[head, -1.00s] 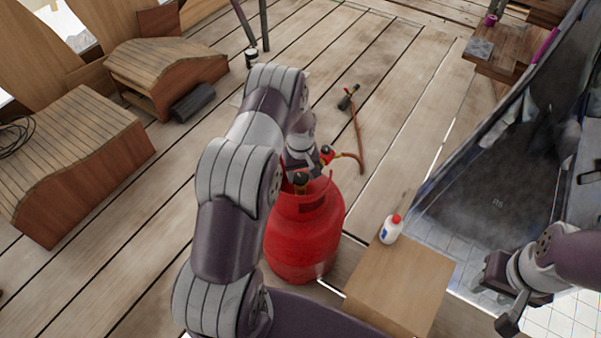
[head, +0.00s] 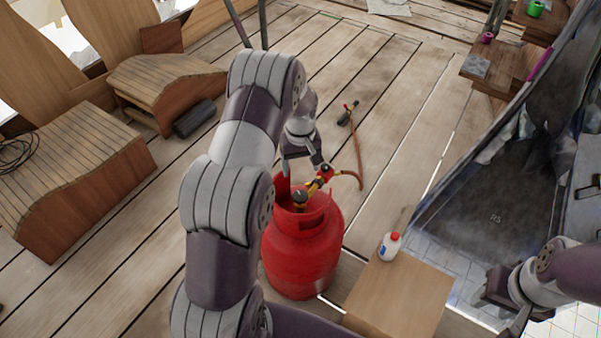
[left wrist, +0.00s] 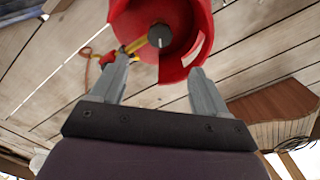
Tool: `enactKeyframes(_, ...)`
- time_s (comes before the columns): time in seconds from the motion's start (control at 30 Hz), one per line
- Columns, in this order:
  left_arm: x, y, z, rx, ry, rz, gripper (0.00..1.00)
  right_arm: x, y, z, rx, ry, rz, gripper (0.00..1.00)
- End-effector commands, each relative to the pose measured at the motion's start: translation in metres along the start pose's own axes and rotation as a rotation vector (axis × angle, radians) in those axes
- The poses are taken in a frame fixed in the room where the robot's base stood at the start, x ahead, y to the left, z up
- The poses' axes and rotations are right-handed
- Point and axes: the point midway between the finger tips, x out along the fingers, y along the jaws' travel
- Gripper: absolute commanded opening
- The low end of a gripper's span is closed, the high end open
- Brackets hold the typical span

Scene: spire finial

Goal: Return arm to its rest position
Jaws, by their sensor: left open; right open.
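My left arm comes in from the lower left of the head view. Its gripper (head: 301,170) is just above the top of the red gas cylinder (head: 300,250), partly hidden by my own arm. In the left wrist view the two fingers (left wrist: 160,85) are apart with nothing between them. The cylinder's red collar (left wrist: 196,65) and its dark valve knob (left wrist: 159,36) show just beyond the fingertips. My right gripper (head: 507,300) is at the lower right of the head view, near the dark sheeting, open and holding nothing visible.
A wooden box (head: 398,295) stands right of the cylinder, with a white bottle with a red cap (head: 390,246) on it. An orange hose (head: 358,150) runs to a torch (head: 347,113) on the plank floor. Wooden benches (head: 75,180) stand at left.

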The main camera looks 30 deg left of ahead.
Motion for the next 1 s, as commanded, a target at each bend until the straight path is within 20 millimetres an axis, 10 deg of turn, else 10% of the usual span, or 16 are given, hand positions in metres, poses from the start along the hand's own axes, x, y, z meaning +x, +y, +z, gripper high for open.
enactKeyframes(0.6,0.003,-0.002,0.004,0.083,0.003,0.002,0.75,0.000,0.000,0.000,0.000,0.000,0.000,0.43)
enactKeyframes(1.0,-0.076,-0.043,0.173,0.617,0.001,0.002,0.75,0.000,0.000,0.000,0.000,0.000,0.000,0.43)
